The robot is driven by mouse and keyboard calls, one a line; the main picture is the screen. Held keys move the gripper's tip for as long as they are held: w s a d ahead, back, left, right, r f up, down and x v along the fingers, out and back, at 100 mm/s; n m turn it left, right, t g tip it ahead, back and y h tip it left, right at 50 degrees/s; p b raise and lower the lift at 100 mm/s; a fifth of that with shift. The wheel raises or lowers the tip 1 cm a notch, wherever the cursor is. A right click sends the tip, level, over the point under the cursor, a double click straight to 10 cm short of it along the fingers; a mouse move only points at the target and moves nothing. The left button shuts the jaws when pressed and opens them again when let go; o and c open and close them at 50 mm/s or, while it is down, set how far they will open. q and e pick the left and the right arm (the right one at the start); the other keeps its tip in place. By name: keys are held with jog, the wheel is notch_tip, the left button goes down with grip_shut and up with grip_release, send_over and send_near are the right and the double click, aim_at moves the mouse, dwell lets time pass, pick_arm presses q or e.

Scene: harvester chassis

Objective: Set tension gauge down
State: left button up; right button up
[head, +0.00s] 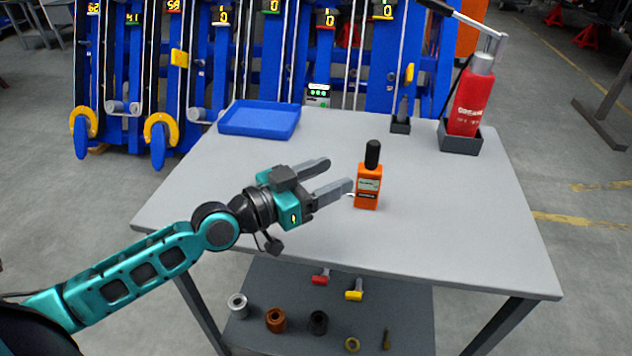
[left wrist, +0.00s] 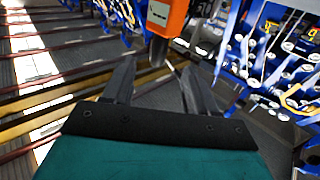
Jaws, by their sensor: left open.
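The tension gauge (head: 368,187), an orange box-shaped tool with a pale display and a black knob on top, stands upright on the grey table (head: 440,225), right of the middle. My left gripper (head: 339,173) is just left of it, with its two grey fingers spread and nothing between them. The lower fingertip is close to the gauge's side; I cannot tell whether they touch. In the left wrist view, the gauge (left wrist: 167,18) shows at the top, beyond the open fingertips (left wrist: 157,72) of the left gripper. My right gripper is out of view.
A blue tray (head: 260,133) lies at the table's back left. A red grease canister (head: 472,98) stands in a dark holder at the back right, beside a small dark holder (head: 401,124). Several parts lie on the lower shelf (head: 300,285). The table's front right is clear.

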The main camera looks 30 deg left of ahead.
pick_arm(q)
jog(key=shift+v, duration=1.15)
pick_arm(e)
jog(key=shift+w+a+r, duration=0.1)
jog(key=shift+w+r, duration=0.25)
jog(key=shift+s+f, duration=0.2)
